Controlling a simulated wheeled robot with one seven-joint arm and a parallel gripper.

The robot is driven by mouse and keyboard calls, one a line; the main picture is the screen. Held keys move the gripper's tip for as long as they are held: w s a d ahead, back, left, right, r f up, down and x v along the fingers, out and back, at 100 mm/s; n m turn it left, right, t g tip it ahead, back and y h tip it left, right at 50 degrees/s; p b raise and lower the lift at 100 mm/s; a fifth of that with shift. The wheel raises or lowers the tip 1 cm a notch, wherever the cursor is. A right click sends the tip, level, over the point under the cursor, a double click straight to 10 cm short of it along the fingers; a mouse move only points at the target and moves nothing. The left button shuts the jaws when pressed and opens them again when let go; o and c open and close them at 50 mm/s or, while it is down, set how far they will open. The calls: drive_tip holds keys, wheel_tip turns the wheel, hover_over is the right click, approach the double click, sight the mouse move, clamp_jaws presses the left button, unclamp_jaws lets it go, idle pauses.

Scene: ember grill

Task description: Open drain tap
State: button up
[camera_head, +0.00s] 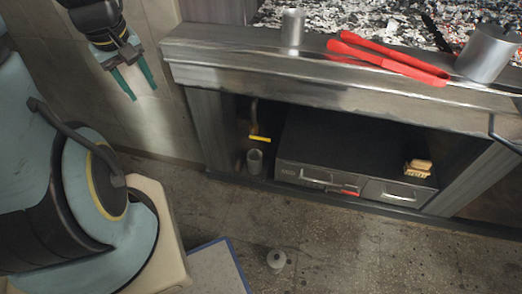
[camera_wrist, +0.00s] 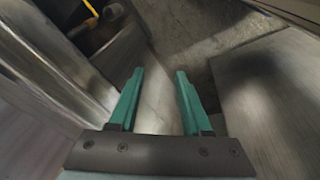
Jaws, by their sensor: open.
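The drain tap has a yellow lever handle (camera_head: 260,139) that points out to the right, below a brownish pipe (camera_head: 254,112) in the left part of the grill's open lower bay. A grey cup (camera_head: 254,160) stands on the bay floor below the tap. My gripper (camera_head: 144,93) is open and empty, up and left of the tap, in front of the tiled wall and clear of the grill. In the wrist view my gripper's two green fingers (camera_wrist: 159,72) are apart with nothing between them. A yellow piece, apparently the tap handle (camera_wrist: 90,8), shows at the top left there.
A dark metal box with drawers (camera_head: 355,150) fills the bay right of the tap, with a wooden brush (camera_head: 418,168) on it. The steel ledge (camera_head: 220,62) above holds a metal cup (camera_head: 292,28), red tongs (camera_head: 390,60) and a pot (camera_head: 487,52). A small round object (camera_head: 276,259) lies on the floor.

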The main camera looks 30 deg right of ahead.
drive_tip(key=w+d+f+n+b, duration=0.1)
drive_tip(key=d+f+n+b, duration=0.1)
drive_tip(key=d+f+b, duration=0.1)
drive_tip(key=w+d+f+n+t+h+b, duration=0.1)
drive_tip(key=d+f+n+b, duration=0.1)
drive_tip(key=f, duration=0.3)
drive_tip(key=w+d+f+n+b, duration=0.1)
drive_tip(key=d+f+n+b, duration=0.1)
drive_tip(key=d+f+b, duration=0.2)
drive_tip(key=shift+f+n+h+b, duration=0.3)
drive_tip(key=shift+f+n+b, duration=0.1)
drive_tip(key=shift+f, duration=0.15)
clamp_jaws()
drive_tip(key=d+f+n+t+h+b, duration=0.1)
drive_tip(key=d+f+n+b, duration=0.8)
drive_tip(key=f+b, duration=0.2)
drive_tip(key=d+f+n+t+h+b, duration=0.1)
drive_tip(key=d+f+n+b, duration=0.8)
drive_tip(key=f+b, duration=0.3)
drive_tip(key=shift+s+d+f+n+t+h, duration=0.3)
drive_tip(key=shift+s+d+f+t, duration=0.25)
drive_tip(key=shift+f, duration=0.85)
drive_tip(key=shift+w, duration=0.1)
